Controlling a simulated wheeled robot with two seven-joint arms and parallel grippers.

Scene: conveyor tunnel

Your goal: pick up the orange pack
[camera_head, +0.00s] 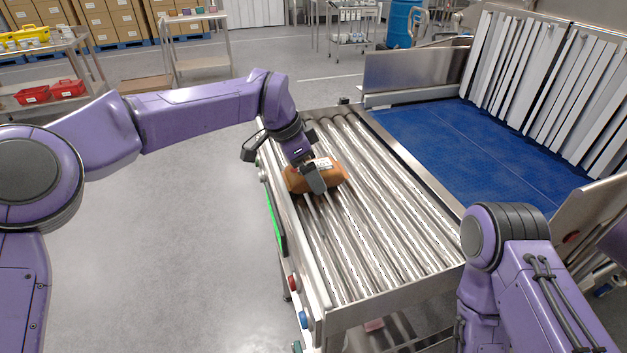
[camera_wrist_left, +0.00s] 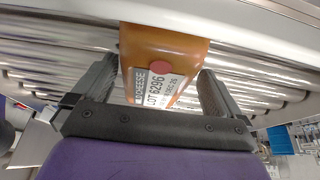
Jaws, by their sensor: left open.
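The orange pack (camera_head: 331,173) lies on the metal roller conveyor (camera_head: 385,225), near its left rail. It has a white label with black print and a red dot, seen close up in the left wrist view (camera_wrist_left: 163,52). My left gripper (camera_head: 315,184) is over the pack from above. In the wrist view my left gripper (camera_wrist_left: 158,95) is open, with one finger on each side of the pack. I cannot tell whether the fingers touch it. My right arm shows at the lower right, but its gripper is out of view.
A blue belt (camera_head: 450,150) with white strip curtains (camera_head: 540,80) lies right of the rollers. Buttons (camera_head: 303,319) sit on the conveyor's left side. Red bins (camera_head: 66,88) stand on a shelf at left. The floor left of the conveyor is clear.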

